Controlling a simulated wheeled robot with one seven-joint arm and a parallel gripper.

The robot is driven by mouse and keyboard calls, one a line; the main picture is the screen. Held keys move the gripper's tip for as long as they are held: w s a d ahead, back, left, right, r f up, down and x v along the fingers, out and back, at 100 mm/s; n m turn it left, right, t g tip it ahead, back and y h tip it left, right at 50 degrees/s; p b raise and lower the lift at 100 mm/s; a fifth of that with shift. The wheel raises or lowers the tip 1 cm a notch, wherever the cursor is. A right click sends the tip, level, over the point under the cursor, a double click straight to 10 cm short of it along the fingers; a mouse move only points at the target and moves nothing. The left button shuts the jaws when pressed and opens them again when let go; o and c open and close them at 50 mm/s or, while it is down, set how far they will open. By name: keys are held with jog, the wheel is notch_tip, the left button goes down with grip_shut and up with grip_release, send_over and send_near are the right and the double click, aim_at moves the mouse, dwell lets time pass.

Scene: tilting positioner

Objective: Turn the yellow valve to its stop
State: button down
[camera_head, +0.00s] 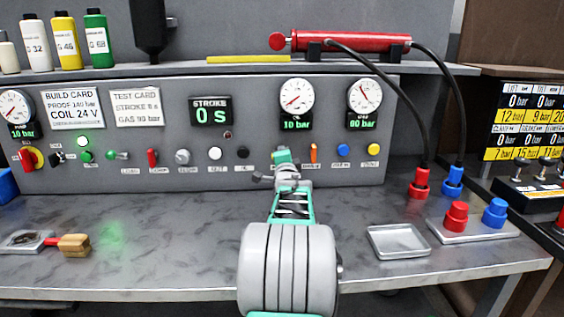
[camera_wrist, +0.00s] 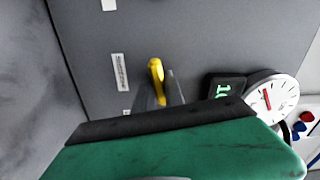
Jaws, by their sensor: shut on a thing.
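The yellow valve (camera_wrist: 156,72) is a small yellow lever handle on the grey panel. In the wrist view it stands out between my grey fingers, above the dark edge of my gripper's green body. My gripper (camera_wrist: 160,92) is shut on the valve handle. In the head view my gripper (camera_head: 281,161) is at the panel face, below the middle gauge, and my arm and gripper mostly hide the valve. The valve's base and its stop cannot be made out.
The grey panel (camera_head: 250,176) carries a row of knobs, with an orange lever (camera_head: 313,153) just right of my gripper. The gauge (camera_head: 297,97) above reads 10 bar on its display. A metal tray (camera_head: 398,254) lies on the bench at right; the bench left of my arm is mostly clear.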

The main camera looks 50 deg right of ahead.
jog(key=shift+f+m+b, duration=0.1)
jog(key=shift+m+b, duration=0.45)
jog(key=shift+m, duration=0.55)
jog(key=c, duration=1.4)
grip_release()
jog(key=shift+c, duration=0.2)
jog(key=v, duration=0.8)
jog(key=shift+d, duration=0.1)
